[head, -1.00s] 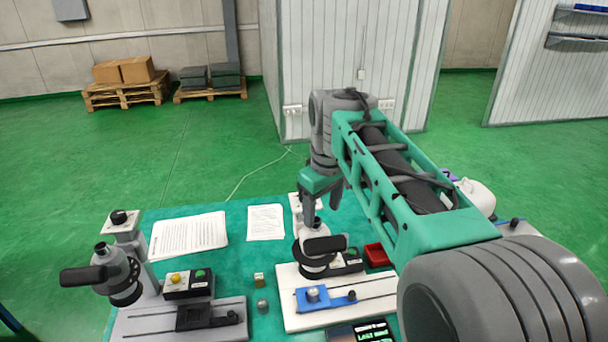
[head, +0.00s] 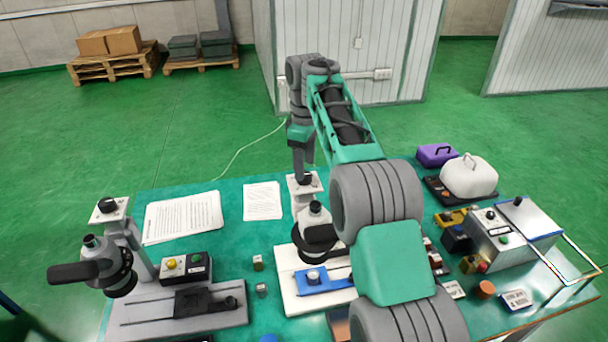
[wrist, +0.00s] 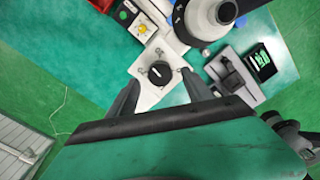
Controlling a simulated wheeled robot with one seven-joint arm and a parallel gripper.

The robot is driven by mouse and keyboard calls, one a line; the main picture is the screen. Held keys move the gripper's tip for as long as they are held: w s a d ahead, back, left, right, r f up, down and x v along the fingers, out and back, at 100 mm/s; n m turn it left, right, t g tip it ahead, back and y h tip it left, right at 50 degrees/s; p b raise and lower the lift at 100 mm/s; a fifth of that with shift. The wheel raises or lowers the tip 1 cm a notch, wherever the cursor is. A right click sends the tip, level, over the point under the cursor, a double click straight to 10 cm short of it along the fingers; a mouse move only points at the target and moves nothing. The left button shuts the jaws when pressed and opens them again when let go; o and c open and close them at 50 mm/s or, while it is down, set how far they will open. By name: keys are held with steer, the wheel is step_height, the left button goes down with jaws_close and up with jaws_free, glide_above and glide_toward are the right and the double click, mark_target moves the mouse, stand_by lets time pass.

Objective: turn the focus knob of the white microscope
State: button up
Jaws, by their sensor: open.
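In the head view the knob (head: 304,179) is partly hidden by my gripper (head: 304,168). My gripper is open, pointing down over the knob. In the wrist view the fingertips (wrist: 160,80) lie on either side of the knob; I cannot tell whether they touch it.
A similar grey microscope (head: 180,314) with its own black top knob (head: 108,205) stands at the left. Paper sheets (head: 183,217) lie behind. A metal control box (head: 500,235) and a white case (head: 468,177) stand at the right. Small blocks lie between the microscopes.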

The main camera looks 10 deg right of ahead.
step_height(320, 180, down, 3)
steer(key=shift+w+a+f+b, duration=0.1)
steer(key=shift+b, duration=0.55)
steer(key=shift+c, duration=0.2)
jaws_close()
steer(key=shift+n, duration=0.3)
